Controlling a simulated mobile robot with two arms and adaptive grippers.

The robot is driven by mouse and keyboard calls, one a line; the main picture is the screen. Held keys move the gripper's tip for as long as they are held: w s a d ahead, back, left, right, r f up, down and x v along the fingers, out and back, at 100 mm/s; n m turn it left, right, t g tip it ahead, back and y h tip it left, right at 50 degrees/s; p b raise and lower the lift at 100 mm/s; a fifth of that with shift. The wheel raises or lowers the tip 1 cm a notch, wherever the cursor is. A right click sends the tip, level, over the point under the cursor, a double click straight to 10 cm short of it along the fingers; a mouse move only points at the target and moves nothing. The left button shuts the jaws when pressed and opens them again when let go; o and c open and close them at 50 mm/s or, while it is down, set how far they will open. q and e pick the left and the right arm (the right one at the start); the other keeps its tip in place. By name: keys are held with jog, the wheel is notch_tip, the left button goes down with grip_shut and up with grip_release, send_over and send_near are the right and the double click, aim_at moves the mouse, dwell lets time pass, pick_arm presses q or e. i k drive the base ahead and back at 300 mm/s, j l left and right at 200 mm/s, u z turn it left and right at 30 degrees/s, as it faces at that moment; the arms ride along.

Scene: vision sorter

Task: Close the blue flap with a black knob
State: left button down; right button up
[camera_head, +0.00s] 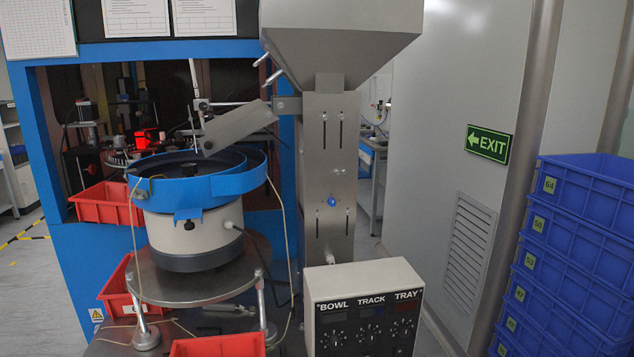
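A round feeder bowl with a blue rim (240,181) stands left of centre on a grey round plate. I cannot tell how far open the flap is. Neither of my grippers is in view.
A metal hopper column (328,180) stands right of the bowl, its chute (238,125) above it. A control box (365,309) is in front. Red bins (108,208) sit around the bowl. Blue crates (580,255) are stacked at right. Thin cables hang around the bowl.

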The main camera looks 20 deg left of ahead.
aim_at(188, 214)
jog(key=u, duration=1.25)
